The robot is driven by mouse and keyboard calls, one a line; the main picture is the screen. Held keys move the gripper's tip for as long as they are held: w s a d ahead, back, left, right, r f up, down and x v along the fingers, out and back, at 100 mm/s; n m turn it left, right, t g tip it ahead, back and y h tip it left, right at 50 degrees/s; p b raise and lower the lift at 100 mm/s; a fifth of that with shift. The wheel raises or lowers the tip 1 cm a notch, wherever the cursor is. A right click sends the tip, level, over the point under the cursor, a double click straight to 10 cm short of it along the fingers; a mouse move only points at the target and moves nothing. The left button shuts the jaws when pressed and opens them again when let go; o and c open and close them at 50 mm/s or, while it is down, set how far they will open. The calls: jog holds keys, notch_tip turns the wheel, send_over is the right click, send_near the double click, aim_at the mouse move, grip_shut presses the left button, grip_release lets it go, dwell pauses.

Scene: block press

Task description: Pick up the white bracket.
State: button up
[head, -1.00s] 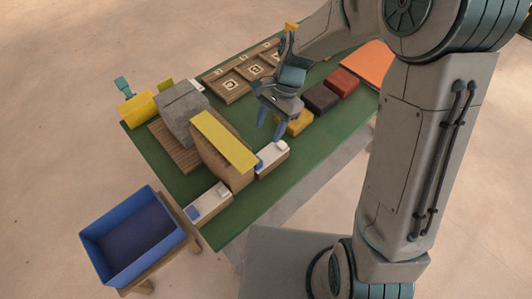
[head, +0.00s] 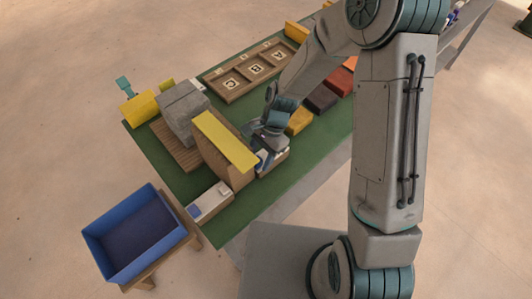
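No part is clearly recognizable as a separate white bracket. One white piece (head: 212,203) lies in the open at the front corner. Contact and finger spacing are too small to make out.
The tall wooden block with a yellow top (head: 224,140) stands close left of my gripper. A grey block (head: 184,112) is behind it. Yellow (head: 299,121), dark (head: 321,98) and red blocks line the right. A lettered wooden tray (head: 230,87) lies behind; a blue bin (head: 109,267) stands front left.

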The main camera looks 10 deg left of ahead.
grip_shut()
jog(key=shift+r, duration=0.15)
